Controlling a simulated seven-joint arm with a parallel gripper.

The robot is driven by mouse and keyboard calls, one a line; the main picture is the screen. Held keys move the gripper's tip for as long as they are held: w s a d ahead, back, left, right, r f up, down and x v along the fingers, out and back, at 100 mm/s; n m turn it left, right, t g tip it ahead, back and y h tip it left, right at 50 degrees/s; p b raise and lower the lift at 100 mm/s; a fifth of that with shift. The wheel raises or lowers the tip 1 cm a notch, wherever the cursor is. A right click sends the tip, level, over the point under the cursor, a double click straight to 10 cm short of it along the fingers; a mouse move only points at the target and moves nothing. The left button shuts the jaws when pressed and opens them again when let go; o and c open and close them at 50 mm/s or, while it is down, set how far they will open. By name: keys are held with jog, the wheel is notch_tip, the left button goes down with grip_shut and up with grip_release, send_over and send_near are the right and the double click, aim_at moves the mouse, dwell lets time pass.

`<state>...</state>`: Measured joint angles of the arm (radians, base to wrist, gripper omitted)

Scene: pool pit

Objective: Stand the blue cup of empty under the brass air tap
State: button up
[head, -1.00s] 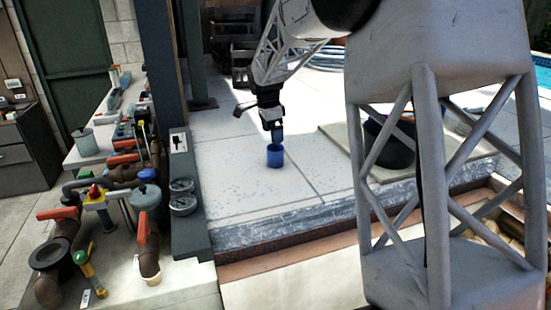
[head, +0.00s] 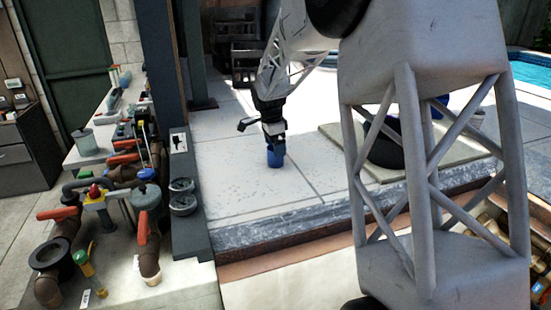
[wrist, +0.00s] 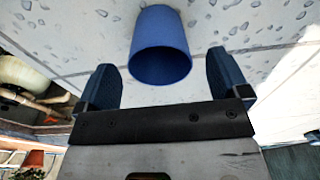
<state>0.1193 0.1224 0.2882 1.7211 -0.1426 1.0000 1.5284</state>
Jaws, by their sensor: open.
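The blue cup (head: 275,158) stands on the pale paved slab, and it also shows in the wrist view (wrist: 160,48) with its round mouth facing me. My gripper (head: 274,145) is right above the cup, pointing down, and hides part of its top. In the wrist view my gripper (wrist: 163,82) is open, with one dark blue finger on each side of the cup and a gap on both sides. The inside of the cup shows plain blue. I cannot make out which fitting is the brass air tap.
A bench of pipes and valves with orange handles (head: 143,226) stands at the left beside a dark post (head: 165,110). Two round gauges (head: 183,197) sit at its foot. A dark bucket (head: 385,145) is partly behind my arm. The paving around the cup is clear.

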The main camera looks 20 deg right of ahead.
jog(key=c, duration=1.3)
jog(key=shift+r, duration=0.2)
jog(key=s+a+r, duration=0.1)
jog(key=s+r, duration=0.1)
jog(key=s, duration=0.6)
jog(key=s+a+r, duration=0.1)
jog(key=s+r, duration=0.1)
jog(key=s, duration=0.5)
jog(key=shift+s+a+r, duration=0.15)
jog(key=shift+s+r, duration=0.15)
jog(key=shift+s, duration=0.1)
